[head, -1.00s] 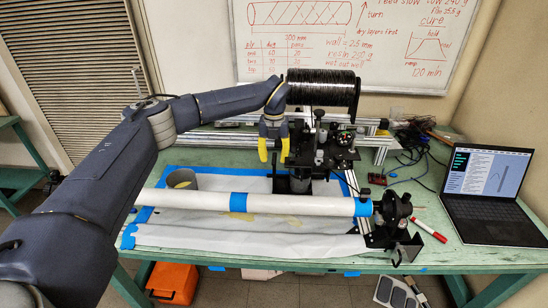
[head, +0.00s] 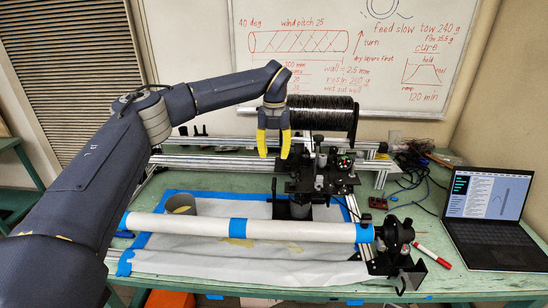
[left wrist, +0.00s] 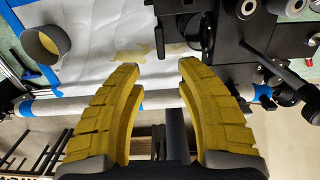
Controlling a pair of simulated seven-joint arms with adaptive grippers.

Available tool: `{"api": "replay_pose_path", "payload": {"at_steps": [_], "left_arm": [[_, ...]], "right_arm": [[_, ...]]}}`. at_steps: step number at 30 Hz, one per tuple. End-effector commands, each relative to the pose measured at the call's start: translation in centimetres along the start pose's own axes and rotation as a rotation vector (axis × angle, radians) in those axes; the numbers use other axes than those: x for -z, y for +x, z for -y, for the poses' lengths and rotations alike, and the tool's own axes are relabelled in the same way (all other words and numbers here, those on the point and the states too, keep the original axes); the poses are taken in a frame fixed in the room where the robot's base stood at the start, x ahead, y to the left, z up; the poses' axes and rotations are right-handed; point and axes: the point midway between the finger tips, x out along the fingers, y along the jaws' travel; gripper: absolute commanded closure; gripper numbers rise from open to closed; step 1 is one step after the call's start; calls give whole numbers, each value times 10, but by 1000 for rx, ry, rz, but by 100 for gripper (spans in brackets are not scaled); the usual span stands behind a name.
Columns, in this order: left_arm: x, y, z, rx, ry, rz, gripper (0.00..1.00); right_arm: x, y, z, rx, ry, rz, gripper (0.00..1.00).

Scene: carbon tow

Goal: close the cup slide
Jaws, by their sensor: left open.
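A black carriage assembly (head: 322,178) with several knobs and blocks sits on the winding rig. It also shows at the upper right in the left wrist view (left wrist: 225,40). I cannot tell for sure which of its parts is the cup slide. A dark cup-like cylinder (head: 301,208) shows under the carriage, partly hidden. My left gripper (head: 273,145) has yellow fingers, open and empty, pointing down above and left of the carriage in the picture. In the left wrist view its fingertips (left wrist: 158,66) stand apart with nothing between them. My right gripper is not in view.
A grey cup (head: 182,204) stands on the taped white sheet. A white tube (head: 285,230) with blue tape lies across the front. A black tow spool (head: 330,112) is behind. A laptop (head: 488,215) and a red marker (head: 433,256) are at the right.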

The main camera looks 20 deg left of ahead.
Motion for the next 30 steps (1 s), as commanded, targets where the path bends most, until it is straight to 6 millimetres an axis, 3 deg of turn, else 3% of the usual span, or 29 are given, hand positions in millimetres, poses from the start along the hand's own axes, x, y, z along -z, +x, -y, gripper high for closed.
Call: {"api": "replay_pose_path", "payload": {"at_steps": [8, 13, 18, 19, 30], "left_arm": [[0, 0, 0, 0, 0, 0, 62], [1, 16, -10, -3, -15, -23, 82], [5, 44, -47, 51, -66, -80, 100], [5, 48, -54, 70, -51, -88, 100], [6, 58, -108, 265, 481, -20, 100]], "right_arm": [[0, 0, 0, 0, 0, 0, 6], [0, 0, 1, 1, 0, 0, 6], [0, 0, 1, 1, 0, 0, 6], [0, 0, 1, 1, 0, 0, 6], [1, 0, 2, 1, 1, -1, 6]]}}
